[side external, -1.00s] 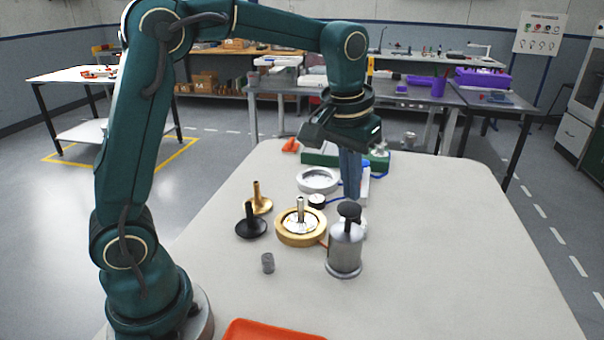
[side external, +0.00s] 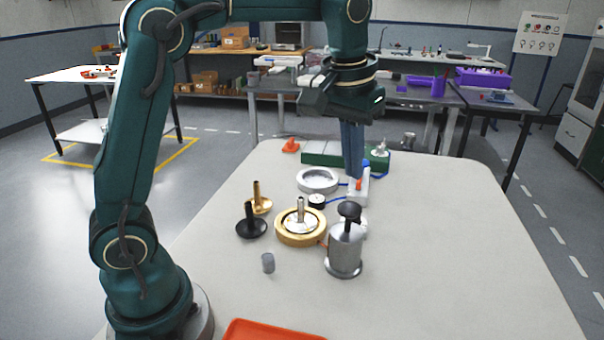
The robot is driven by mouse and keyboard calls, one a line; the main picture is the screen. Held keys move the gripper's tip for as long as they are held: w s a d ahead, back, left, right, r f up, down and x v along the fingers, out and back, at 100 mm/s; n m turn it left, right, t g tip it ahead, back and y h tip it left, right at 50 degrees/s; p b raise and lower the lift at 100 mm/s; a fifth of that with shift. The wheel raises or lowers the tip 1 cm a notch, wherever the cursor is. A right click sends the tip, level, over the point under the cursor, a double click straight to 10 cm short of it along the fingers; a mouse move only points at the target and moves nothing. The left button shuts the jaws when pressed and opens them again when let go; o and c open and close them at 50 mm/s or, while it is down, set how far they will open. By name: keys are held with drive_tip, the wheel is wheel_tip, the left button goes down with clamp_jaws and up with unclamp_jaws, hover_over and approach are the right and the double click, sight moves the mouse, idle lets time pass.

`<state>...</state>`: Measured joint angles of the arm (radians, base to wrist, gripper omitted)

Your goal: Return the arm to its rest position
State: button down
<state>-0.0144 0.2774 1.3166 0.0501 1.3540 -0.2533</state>
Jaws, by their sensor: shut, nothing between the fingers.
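My gripper (side external: 354,176) points straight down over the far middle of the pale table (side external: 440,262). Its blue-grey fingers are shut with nothing between them. In the picture, the fingertips sit above and behind the silver cylinder with the black knob (side external: 345,252), close to a white block (side external: 360,190) with an orange part. I cannot tell how high the tips are above the table. My arm is raised and bent over the table from the left.
A brass ring housing with a silver stem (side external: 300,228), a silver ring (side external: 318,180), a brass part (side external: 258,200), a black part (side external: 250,226) and a small grey cylinder (side external: 268,263) stand nearby. An orange tray (side external: 270,331) lies in front. The table's right side is clear.

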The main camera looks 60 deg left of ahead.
idle(0.4)
drive_tip(key=shift+r, duration=0.3)
drive_tip(key=s+d+r+m+t, duration=0.1)
drive_tip(key=s+r+t, duration=0.15)
drive_tip(key=s, duration=0.95)
drive_tip(key=s+f+m, duration=0.2)
drive_tip(key=s+f, duration=0.2)
drive_tip(key=f, duration=0.2)
drive_tip(key=shift+d+f+t+h, duration=0.3)
drive_tip(key=shift+f+t, duration=0.1)
drive_tip(key=shift+t, duration=0.05)
drive_tip(key=shift+s, duration=0.1)
